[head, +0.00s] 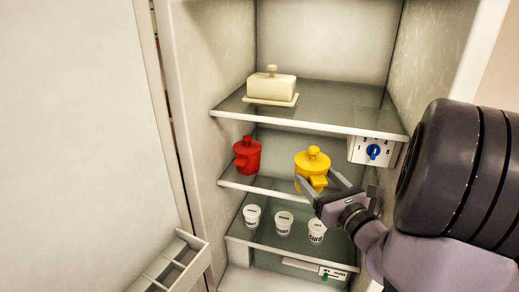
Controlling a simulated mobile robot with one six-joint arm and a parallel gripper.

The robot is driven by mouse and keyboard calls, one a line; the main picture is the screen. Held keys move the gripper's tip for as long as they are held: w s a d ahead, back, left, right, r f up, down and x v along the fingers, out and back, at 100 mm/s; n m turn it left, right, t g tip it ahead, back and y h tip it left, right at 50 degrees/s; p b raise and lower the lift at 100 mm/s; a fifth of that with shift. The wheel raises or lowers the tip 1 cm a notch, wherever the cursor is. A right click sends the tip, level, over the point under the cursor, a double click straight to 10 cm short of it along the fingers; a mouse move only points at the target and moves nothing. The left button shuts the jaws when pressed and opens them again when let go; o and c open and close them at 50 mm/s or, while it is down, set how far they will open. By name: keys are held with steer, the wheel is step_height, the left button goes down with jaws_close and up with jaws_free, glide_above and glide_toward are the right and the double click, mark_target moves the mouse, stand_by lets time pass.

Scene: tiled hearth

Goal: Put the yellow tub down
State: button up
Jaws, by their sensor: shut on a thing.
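The yellow tub (312,163) is a small lidded pot with a knob on top, at the right of the middle fridge shelf (270,184). My gripper (318,187) comes in from the lower right and is shut on the yellow tub. The tub looks upright. I cannot tell whether its base touches the shelf, because the gripper and the tub's front hide it.
A red lidded pot (247,155) stands left on the same shelf. A cream butter dish (271,87) sits on the shelf above. Several white cups (284,222) stand on the shelf below. A control box with a blue dial (374,151) hangs at right. The open door (80,130) is at left.

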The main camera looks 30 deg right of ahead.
steer(key=w+p, duration=0.1)
steer(key=p, duration=0.2)
steer(key=shift+d+r, duration=0.1)
steer(key=w+d, duration=0.1)
steer(key=w, duration=0.2)
steer(key=w+d+f, duration=0.1)
steer(key=w, duration=0.6)
steer(key=shift+w+d+f+b, duration=0.2)
steer(key=shift+d+f+b, duration=0.05)
steer(key=shift+d+b, duration=0.15)
steer(key=shift+f+b, duration=0.75)
steer(key=shift+f, duration=1.05)
steer(key=shift+f, duration=0.2)
steer(key=o, duration=1.7)
steer(key=shift+r, duration=0.1)
